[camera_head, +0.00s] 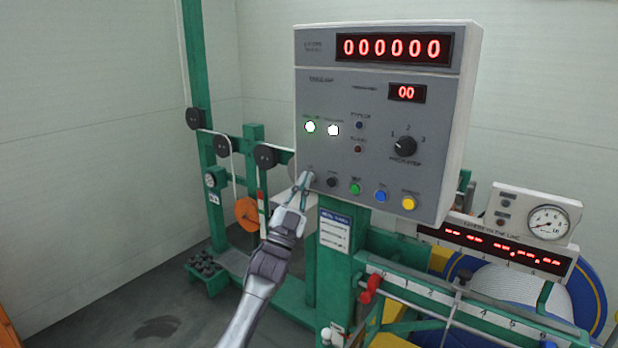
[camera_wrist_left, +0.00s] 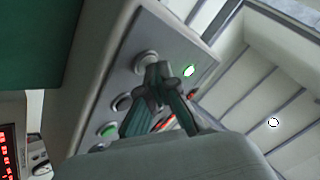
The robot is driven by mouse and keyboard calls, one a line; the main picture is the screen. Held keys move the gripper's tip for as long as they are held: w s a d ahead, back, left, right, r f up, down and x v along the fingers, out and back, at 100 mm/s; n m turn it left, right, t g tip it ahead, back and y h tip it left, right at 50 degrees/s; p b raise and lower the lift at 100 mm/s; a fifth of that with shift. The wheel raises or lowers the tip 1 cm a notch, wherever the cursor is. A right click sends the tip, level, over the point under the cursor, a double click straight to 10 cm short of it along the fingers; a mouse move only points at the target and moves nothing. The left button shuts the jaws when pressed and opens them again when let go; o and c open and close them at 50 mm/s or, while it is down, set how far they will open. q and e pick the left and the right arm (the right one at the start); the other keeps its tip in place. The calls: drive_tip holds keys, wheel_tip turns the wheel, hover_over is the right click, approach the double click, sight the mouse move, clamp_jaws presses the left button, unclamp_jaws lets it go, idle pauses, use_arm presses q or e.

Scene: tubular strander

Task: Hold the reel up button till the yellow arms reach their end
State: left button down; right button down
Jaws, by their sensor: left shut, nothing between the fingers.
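The grey control box (camera_head: 390,150) carries a bottom row of round buttons. The leftmost is a pale grey button (camera_head: 308,177), whose small label I cannot read. My left gripper (camera_head: 305,182) is shut and empty, with its fingertips at this button and partly covering it. In the left wrist view the closed fingertips (camera_wrist_left: 160,75) overlap the lower edge of a grey round button (camera_wrist_left: 146,60); I cannot tell whether it is pressed in. Yellow machine parts (camera_head: 440,259) show below the box, largely hidden; I cannot tell how far the arms are raised. My right gripper is not in view.
Black (camera_head: 332,182), green (camera_head: 355,188), blue (camera_head: 381,195) and yellow (camera_head: 408,203) buttons continue the row. Two lamps are lit above. A blue-rimmed reel (camera_head: 590,290) and a pressure gauge (camera_head: 548,223) stand at lower right. Green frame posts with pulleys stand at left.

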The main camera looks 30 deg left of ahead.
use_arm(q)
drive_tip(key=shift+s, duration=0.15)
drive_tip(key=shift+s+p, duration=0.35)
drive_tip(key=shift+s, duration=0.3)
drive_tip(key=s+p, duration=0.2)
drive_tip(key=s, duration=0.3)
drive_tip(key=shift+a, duration=0.2)
